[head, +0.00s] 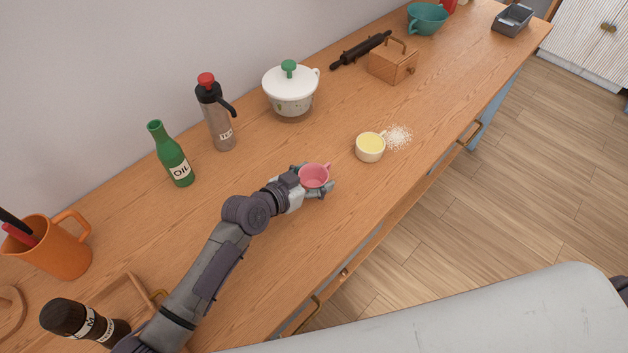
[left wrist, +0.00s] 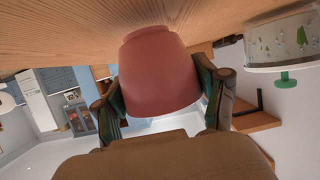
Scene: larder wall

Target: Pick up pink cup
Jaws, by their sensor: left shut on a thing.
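The pink cup (head: 314,177) is at the middle of the wooden counter in the head view. My left gripper (head: 316,186) is shut on it, with fingers around its sides. In the left wrist view the pink cup (left wrist: 157,72) fills the middle, between the two fingers of my left gripper (left wrist: 165,98). The wrist view is upside down, and the cup's base appears close to or on the wood; I cannot tell whether it touches. My right gripper is not in view.
A cream cup (head: 370,148) with yellow contents stands to the right, beside spilled white grains (head: 398,137). A white lidded pot (head: 291,92), a pump bottle (head: 216,118) and a green oil bottle (head: 172,156) stand behind. The counter's front edge is near.

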